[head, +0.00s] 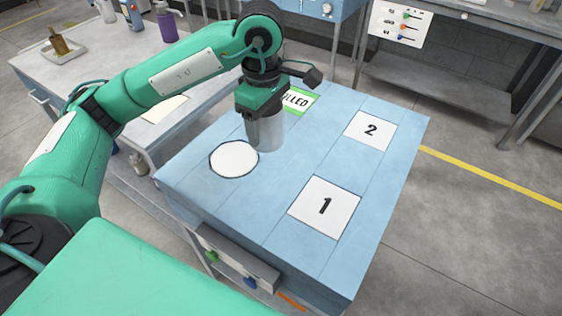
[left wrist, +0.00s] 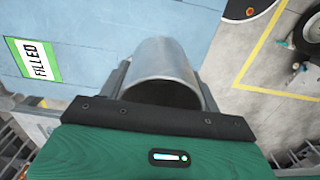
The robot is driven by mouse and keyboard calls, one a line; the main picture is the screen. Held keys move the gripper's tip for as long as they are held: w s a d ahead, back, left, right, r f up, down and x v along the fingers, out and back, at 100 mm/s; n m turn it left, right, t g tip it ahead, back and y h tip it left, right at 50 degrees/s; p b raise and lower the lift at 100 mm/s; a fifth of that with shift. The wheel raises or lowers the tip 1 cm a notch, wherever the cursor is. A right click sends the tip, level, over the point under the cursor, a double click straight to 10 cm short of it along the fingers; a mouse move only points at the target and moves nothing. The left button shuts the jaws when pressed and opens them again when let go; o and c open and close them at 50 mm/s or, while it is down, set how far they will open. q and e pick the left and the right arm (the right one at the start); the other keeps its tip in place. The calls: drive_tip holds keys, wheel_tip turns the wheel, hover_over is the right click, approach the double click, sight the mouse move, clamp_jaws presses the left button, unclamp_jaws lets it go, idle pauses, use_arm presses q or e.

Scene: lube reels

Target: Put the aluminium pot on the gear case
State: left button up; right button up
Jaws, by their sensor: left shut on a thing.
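The aluminium pot (head: 265,131) is a plain grey metal cylinder, upright over the blue table top just behind and right of a white disc (head: 233,159) with a black outline. My left gripper (head: 262,116) points down and is shut on the pot near its upper end. I cannot tell whether the pot's base touches the table. In the left wrist view the pot (left wrist: 165,62) sits between the two fingers, its open rim towards the camera. I cannot pick out a gear case with certainty. My right gripper is not in view.
The blue table (head: 245,215) carries a label "1" (head: 325,206), a label "2" (head: 370,130) and a green-edged "FILLED" label (head: 300,101), partly covered by my gripper. A grey bench (head: 55,75) with a purple bottle (head: 167,27) stands left. The table's right side is clear.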

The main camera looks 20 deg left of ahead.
sight(266, 142)
use_arm(q)
wheel_tip(266, 142, down, 13)
drive_tip(key=shift+f+p, duration=0.15)
drive_tip(key=shift+p, duration=0.3)
wheel_tip(266, 142, down, 4)
drive_tip(key=shift+f, duration=0.3)
drive_tip(key=o, duration=1)
drive_tip(key=shift+r, duration=0.1)
drive_tip(key=shift+o, duration=0.2)
drive_tip(key=shift+r+p, duration=0.2)
drive_tip(key=shift+p, duration=0.15)
wheel_tip(266, 142, up, 4)
drive_tip(key=shift+r+b, duration=0.1)
drive_tip(key=shift+b, duration=0.5)
wheel_tip(266, 142, up, 7)
drive_tip(key=shift+r+b, duration=0.2)
drive_tip(key=shift+b, duration=0.3)
drive_tip(key=shift+r, duration=0.15)
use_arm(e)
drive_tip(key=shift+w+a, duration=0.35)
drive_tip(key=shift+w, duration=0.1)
